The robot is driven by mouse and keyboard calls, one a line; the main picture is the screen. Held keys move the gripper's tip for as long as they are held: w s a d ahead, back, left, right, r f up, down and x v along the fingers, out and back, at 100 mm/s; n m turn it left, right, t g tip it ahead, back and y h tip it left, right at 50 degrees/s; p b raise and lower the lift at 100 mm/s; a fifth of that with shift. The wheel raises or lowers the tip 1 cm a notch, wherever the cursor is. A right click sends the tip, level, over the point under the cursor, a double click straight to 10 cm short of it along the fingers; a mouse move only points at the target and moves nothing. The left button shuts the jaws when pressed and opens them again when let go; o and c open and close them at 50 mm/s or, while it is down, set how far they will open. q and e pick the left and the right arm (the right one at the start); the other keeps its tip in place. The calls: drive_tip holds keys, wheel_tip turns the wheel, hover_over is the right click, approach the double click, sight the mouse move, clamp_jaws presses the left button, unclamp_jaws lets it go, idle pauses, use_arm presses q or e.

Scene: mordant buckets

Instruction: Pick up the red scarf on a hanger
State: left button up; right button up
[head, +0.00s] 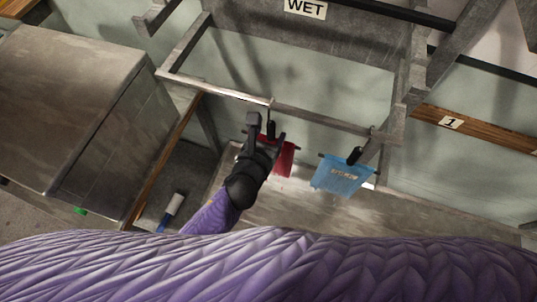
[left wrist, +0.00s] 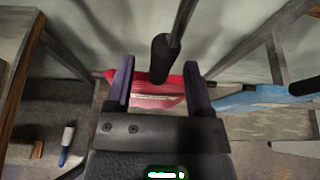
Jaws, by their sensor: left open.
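The red scarf (head: 285,160) hangs in the middle of the head view, partly covered by my left gripper. Its hanger has a dark grip (head: 271,129) on a thin hook that goes up to the metal rail. My left gripper (head: 266,133) is open just in front of the hanger. In the left wrist view, the dark grip (left wrist: 162,60) appears between the two fingertips (left wrist: 159,70), apart from both. The scarf (left wrist: 158,98) shows behind and below it between the fingers. How far the grip is from the fingers in depth I cannot tell. My right gripper is not in view.
A blue cloth (head: 341,177) on another hanger hangs to the right; it also shows in the left wrist view (left wrist: 250,98). A metal rail (head: 318,118) runs above. A grey metal box (head: 70,95) stands at left. A white-and-blue object (head: 174,204) lies low at left.

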use_arm(q)
drive_tip(key=shift+x, duration=0.95)
drive_tip(key=shift+s, duration=0.1)
clamp_jaws()
idle(0.5)
